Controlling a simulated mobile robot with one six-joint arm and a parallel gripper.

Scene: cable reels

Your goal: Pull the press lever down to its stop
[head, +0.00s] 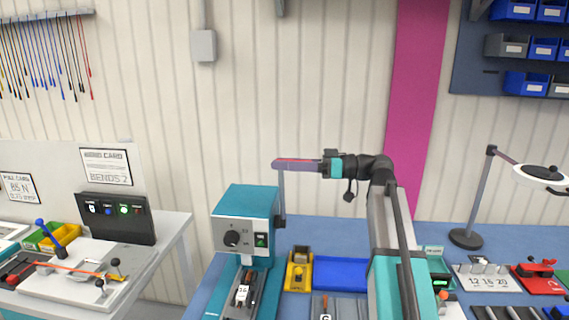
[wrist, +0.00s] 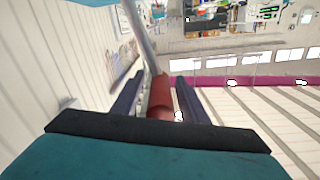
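The teal press (head: 246,205) stands on the blue bench left of my arm. Its lever, a thin grey rod (head: 282,192), rises nearly upright from a dark pivot on the press's right side. My gripper (head: 285,163) is at the top of the lever, lying level and pointing left. In the wrist view the lever's red grip (wrist: 160,92) lies between the two dark fingers of my gripper (wrist: 158,88), which look closed on it. The grey rod (wrist: 141,38) runs on from the grip toward the top. The contact of the fingers with the grip is partly hidden.
A yellow fixture (head: 298,272) and a blue tray (head: 341,272) sit right of the press. A lamp (head: 467,237) and a red clamp (head: 539,280) stand farther right. A white table (head: 160,240) with a dark button box (head: 117,219) is at left.

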